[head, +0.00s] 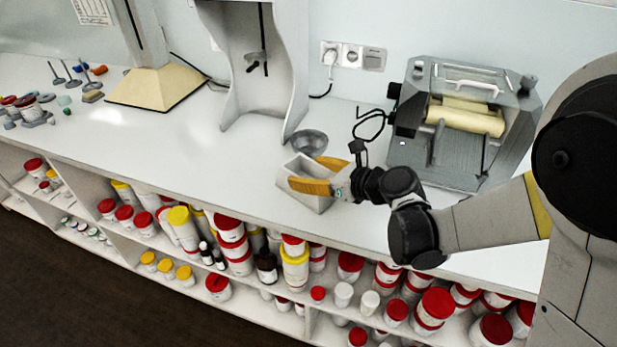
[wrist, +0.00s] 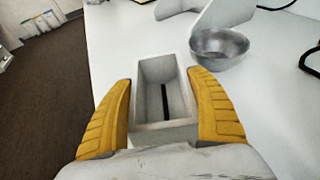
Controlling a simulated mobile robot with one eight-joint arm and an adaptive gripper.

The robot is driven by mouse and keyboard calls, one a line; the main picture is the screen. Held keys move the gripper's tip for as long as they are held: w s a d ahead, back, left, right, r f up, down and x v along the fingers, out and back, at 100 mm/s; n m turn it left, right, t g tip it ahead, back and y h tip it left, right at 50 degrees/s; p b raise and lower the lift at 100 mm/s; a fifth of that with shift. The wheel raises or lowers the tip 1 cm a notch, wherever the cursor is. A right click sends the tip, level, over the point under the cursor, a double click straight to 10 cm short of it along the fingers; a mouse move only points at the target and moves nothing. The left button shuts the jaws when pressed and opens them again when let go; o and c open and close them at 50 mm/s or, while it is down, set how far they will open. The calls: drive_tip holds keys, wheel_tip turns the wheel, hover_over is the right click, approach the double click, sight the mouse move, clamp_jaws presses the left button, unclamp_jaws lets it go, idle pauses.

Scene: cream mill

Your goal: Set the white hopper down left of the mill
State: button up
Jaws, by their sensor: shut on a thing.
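The white hopper (head: 318,200) is an open box with a dark slot in its floor; it also shows in the wrist view (wrist: 182,126). It is at the front edge of the white counter, left of the mill. My gripper (head: 308,180) has its yellow fingers on either side of the hopper and is shut on it; the fingers also show in the wrist view (wrist: 166,112). I cannot tell whether the hopper's base touches the counter. The mill (head: 455,152) is a grey machine with cream rollers, at the right of the counter.
A grey metal bowl (head: 308,141) stands just behind the hopper. A grey upright stand (head: 240,100) and a cream-based hood (head: 155,88) are further left. Shelves of jars with red and yellow lids (head: 230,228) lie below the counter (head: 190,125), which has clear room left of the hopper.

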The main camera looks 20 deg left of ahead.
drive_tip(key=o, duration=1.3)
drive_tip(key=shift+f, duration=0.1)
